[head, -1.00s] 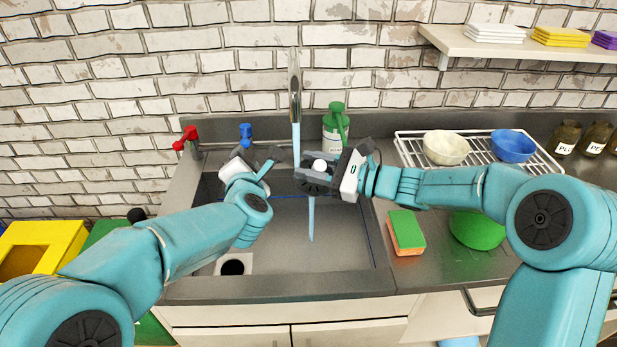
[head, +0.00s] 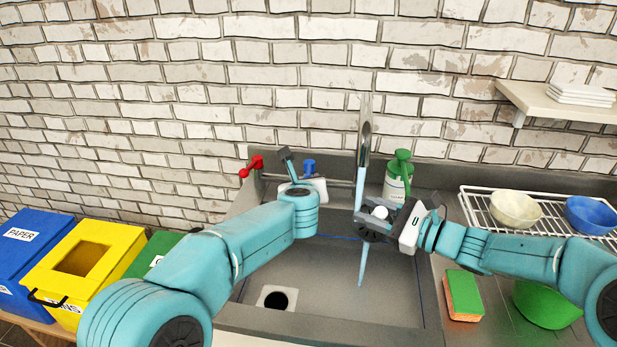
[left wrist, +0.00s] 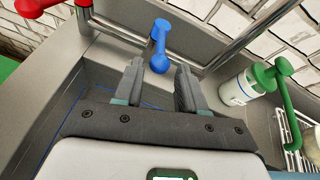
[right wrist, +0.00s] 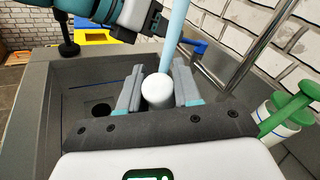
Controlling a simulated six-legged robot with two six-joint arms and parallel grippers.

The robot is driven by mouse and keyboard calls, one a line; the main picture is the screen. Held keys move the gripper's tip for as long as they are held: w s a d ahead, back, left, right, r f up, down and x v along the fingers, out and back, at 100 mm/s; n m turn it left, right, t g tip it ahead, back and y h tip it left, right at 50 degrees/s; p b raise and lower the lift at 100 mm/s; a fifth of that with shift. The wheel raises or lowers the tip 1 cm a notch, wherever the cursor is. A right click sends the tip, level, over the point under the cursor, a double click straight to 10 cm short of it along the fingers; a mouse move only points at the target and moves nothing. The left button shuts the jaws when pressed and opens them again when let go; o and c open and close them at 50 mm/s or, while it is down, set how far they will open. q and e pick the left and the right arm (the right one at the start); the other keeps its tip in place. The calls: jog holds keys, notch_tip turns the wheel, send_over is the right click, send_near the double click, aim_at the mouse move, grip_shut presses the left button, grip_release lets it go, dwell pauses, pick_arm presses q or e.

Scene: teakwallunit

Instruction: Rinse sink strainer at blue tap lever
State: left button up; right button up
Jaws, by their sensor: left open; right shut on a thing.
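The sink strainer (head: 370,234) is a dark disc with a white knob. My right gripper (head: 384,213) is shut on the knob and holds the strainer above the basin, at the pale blue water stream (head: 359,195). The right wrist view shows the white knob (right wrist: 158,91) between the fingers; the disc is hidden there. The blue tap lever (head: 309,166) stands on the back ledge, just beyond my left gripper (head: 292,163). In the left wrist view, the lever (left wrist: 159,43) is ahead of the open, empty fingers, roughly in line with the gap.
A red lever (head: 254,165) stands left of the blue one. A green-topped bottle (head: 398,180) is behind my right gripper. The steel sink (head: 330,275) has a drain opening (head: 279,299). A sponge (head: 463,295) and rack (head: 476,207) lie to the right.

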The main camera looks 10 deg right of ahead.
pick_arm(q)
jog(key=shift+x, duration=3.05)
jog(key=shift+c, duration=0.3)
